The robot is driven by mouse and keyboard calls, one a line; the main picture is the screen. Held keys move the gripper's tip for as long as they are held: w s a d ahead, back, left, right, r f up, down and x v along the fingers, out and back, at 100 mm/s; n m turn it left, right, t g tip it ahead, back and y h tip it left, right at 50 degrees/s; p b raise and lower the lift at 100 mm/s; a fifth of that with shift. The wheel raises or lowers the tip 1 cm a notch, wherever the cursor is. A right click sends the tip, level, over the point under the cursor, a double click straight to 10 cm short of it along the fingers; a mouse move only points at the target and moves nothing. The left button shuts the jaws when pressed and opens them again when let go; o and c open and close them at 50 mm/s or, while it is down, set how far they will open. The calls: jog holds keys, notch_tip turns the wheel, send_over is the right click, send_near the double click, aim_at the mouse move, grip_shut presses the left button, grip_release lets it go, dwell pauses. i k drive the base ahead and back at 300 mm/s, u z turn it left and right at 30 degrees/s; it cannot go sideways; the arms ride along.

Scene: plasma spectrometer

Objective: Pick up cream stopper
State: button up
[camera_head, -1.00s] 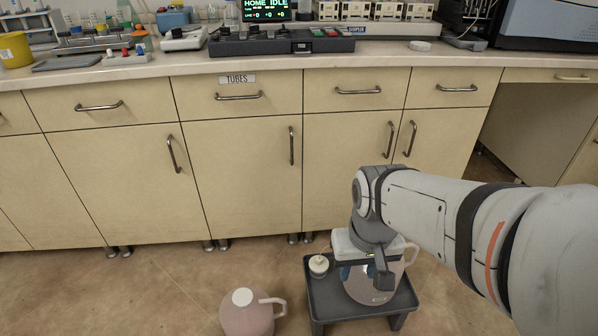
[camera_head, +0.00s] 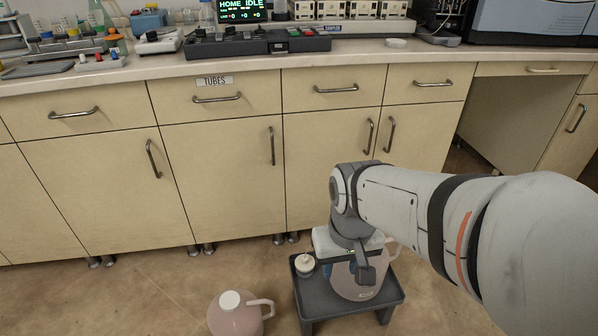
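The cream stopper (camera_head: 305,262) sits on the left corner of a low dark grey stool (camera_head: 336,311) on the floor. A pinkish jug (camera_head: 352,285) with a handle stands on the same stool, just right of the stopper. My gripper (camera_head: 366,276) points down over the jug, to the right of the stopper and apart from it in the picture. Its fingers are mostly hidden by the wrist, so I cannot see whether they are open or shut.
A second pinkish jug (camera_head: 235,315) with a white cap stands on the floor left of the stool. Beige cabinets (camera_head: 225,180) with metal handles stand behind. The bench top (camera_head: 150,66) carries instruments. Floor is clear left of the second jug.

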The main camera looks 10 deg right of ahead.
aim_at(304, 263)
jog(key=k, duration=1.2)
jog(key=u, duration=0.45)
jog(key=i, duration=1.6)
jog(key=z, duration=0.8)
